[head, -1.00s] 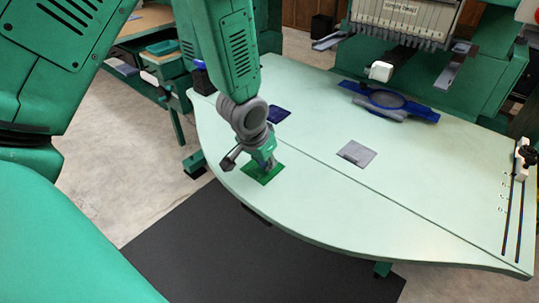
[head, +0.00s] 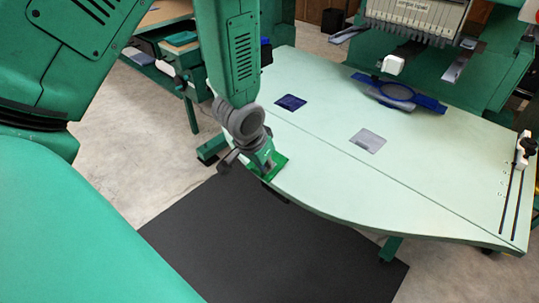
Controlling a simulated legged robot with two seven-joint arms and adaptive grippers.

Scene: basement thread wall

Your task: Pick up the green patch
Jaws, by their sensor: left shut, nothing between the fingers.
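The green patch (head: 281,164) lies flat on the pale green table (head: 330,188), close to its rounded front-left edge. My left gripper (head: 264,170) points down over the patch at that edge. It is shut with nothing held, its fingertips at or just above the patch; I cannot tell whether they touch. The gripper hides much of the patch's left part. My right gripper is not in view.
A dark blue patch (head: 291,102) and a grey patch (head: 367,141) lie farther back. A blue hoop (head: 398,92) sits below the embroidery machine head (head: 415,20). A clamp (head: 525,146) stands at right.

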